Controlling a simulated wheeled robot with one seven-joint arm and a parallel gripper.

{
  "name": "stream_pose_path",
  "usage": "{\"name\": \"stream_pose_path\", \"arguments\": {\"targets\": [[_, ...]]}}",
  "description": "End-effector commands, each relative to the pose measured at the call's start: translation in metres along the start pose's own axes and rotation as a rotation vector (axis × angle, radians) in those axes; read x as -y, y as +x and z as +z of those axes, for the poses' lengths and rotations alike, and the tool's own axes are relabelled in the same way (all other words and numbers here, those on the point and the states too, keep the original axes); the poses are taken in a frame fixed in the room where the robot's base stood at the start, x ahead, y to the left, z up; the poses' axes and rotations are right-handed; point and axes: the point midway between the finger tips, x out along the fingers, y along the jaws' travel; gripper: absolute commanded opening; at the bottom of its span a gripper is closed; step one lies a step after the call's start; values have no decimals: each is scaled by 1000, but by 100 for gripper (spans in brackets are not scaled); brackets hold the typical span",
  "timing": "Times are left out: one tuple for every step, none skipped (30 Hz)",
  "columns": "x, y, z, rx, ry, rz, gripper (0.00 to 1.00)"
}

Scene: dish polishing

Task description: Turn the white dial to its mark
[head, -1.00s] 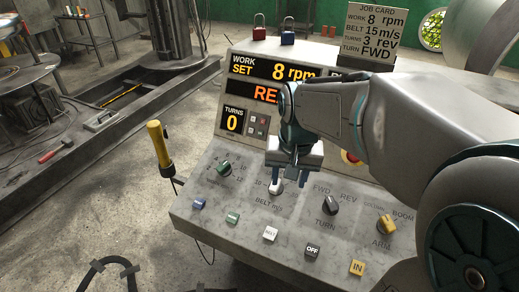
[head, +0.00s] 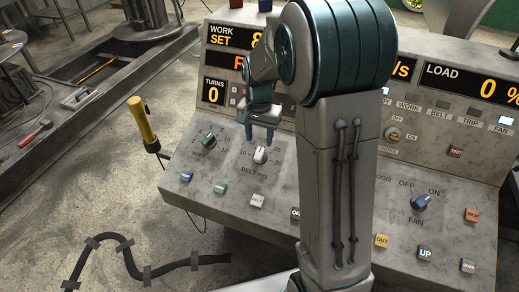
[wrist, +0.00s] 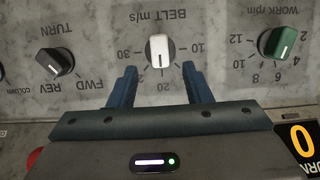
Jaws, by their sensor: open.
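The white dial (head: 261,155) is the BELT m/s knob on the sloped console panel. In the wrist view the white dial (wrist: 158,48) appears upside down, with numbers from 10 to 30 around it. Its dark pointer line seems to face roughly the 20 side; the exact setting is hard to read. My gripper (head: 261,139) is just above and behind the dial in the head view. In the wrist view my gripper (wrist: 158,74) is open, its two blue fingers apart on either side of the dial's lower edge. Nothing is between the fingers, and contact is not visible.
A green WORK rpm dial (wrist: 280,43) and a black TURN dial (wrist: 55,61) flank the white one. A row of push buttons, including a green one (head: 220,188), lies along the front. A yellow-handled tool (head: 142,124) stands left of the console. My arm hides the console's middle.

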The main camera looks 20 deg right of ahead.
Motion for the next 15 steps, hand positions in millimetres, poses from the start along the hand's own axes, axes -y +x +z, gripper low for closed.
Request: {"name": "stream_pose_path", "arguments": {"targets": [[-1, 12, 1, 4, 0, 3, 45], [-1, 18, 1, 5, 0, 3, 45], [-1, 25, 1, 4, 0, 3, 45], [-1, 31, 1, 4, 0, 3, 45], [0, 36, 1, 3, 0, 2, 45], [-1, 42, 1, 3, 0, 2, 45], [0, 46, 1, 3, -1, 2, 45], [0, 50, 1, 3, -1, 2, 45], [0, 54, 0, 2, -1, 1, 45], [0, 57, 0, 1, -1, 1, 45], [0, 59, 0, 2, -1, 1, 45], [0, 62, 0, 1, -1, 1, 45], [0, 63, 0, 0, -1, 0, 45], [0, 64, 0, 0, -1, 0, 45], [0, 65, 0, -1, -1, 0, 45]]}}
